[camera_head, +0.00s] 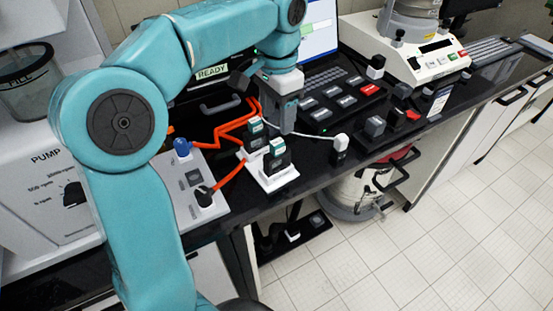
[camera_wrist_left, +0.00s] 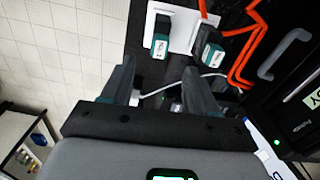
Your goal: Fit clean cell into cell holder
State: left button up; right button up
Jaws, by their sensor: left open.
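My left gripper (camera_head: 288,125) points down over the bench just right of a white stand (camera_head: 284,181). Two dark upright cells with green-and-white tops stand on it, a nearer one (camera_head: 277,157) and a farther one (camera_head: 254,127). In the left wrist view my left gripper (camera_wrist_left: 160,82) has its fingers spread with nothing held between them. Beyond the fingertips are the white stand (camera_wrist_left: 183,31) and the two cells, one (camera_wrist_left: 160,38) and the other (camera_wrist_left: 211,50). Their labels are too small to read, so I cannot tell which is clean. My right gripper is out of view.
A thin white cable runs to a small black white-topped block (camera_head: 340,146) near the bench edge. Orange tubing (camera_head: 228,128) and a pump panel (camera_head: 196,172) lie left. A dark button panel (camera_head: 340,98) and a white instrument (camera_head: 432,62) stand right.

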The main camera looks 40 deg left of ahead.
aim_at(277, 152)
pick_arm(q)
notch_tip(277, 152, down, 7)
jog(key=shift+s+d+r+b, duration=0.1)
jog(key=shift+s+r+b, duration=0.1)
jog(key=shift+b, duration=0.1)
notch_tip(277, 152, down, 5)
jog(key=shift+w+f, duration=0.1)
jog(key=shift+w, duration=0.05)
grip_shut()
